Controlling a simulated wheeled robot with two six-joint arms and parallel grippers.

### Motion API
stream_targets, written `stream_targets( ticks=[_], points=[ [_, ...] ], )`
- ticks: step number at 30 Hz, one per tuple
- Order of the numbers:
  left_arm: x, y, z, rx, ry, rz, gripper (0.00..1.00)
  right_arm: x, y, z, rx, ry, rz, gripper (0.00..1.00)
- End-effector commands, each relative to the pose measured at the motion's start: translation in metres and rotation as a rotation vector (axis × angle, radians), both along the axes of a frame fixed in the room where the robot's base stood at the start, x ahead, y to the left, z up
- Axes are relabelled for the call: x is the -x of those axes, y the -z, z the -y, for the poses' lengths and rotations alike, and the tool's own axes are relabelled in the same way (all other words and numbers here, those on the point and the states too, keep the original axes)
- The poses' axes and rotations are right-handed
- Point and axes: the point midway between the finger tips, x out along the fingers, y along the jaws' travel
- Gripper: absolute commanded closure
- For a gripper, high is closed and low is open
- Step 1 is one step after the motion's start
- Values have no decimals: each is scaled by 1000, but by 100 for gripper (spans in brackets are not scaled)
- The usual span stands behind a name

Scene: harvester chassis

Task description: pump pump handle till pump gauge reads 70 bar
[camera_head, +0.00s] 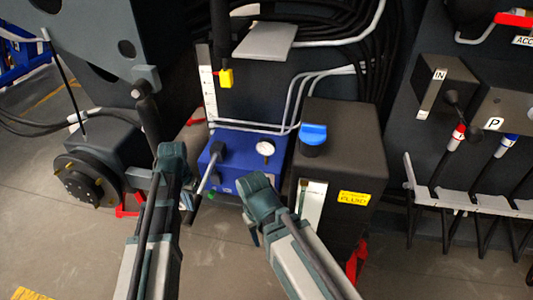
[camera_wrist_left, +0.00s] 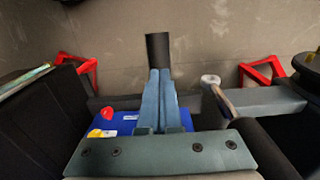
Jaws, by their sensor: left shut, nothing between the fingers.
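The blue pump (camera_head: 236,146) stands on the floor in the middle of the head view. Its round white gauge (camera_head: 265,147) sits on top; the reading is too small to tell. The pump handle (camera_head: 207,174) is a grey rod slanting down from a dark pivot toward me. My left gripper (camera_head: 188,198) is beside its lower end, partly hidden by my arm. In the left wrist view the fingers (camera_wrist_left: 159,100) are shut, with a black cylinder, apparently the handle's grip (camera_wrist_left: 158,50), right beyond their tips. My right gripper (camera_head: 252,234) is in front of the pump; its fingers are unclear.
A dark fluid tank (camera_head: 345,145) with a blue cap (camera_head: 313,135) stands right of the pump. A dark motor with a round disc (camera_head: 85,183) is at the left. Hoses hang from a rack (camera_head: 470,200) at the right. Open floor (camera_head: 75,250) lies at lower left.

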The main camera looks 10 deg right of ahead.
Motion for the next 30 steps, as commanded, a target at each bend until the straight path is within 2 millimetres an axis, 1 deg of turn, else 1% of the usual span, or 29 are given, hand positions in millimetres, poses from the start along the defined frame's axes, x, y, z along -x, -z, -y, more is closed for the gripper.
stream_targets(
  ticks=[1,16,23,30],
  points=[
    [-4,8,2,3,2,8,100,0,8,0,0,0,0,50],
    [-6,44,2,2,2,7,100,0,44,0,0,0,0,50],
    [-3,25,1,1,1,4,100,0,25,0,0,0,0,50],
    [0,-13,0,1,1,3,100,0,-13,0,0,0,0,50]
  ],
)
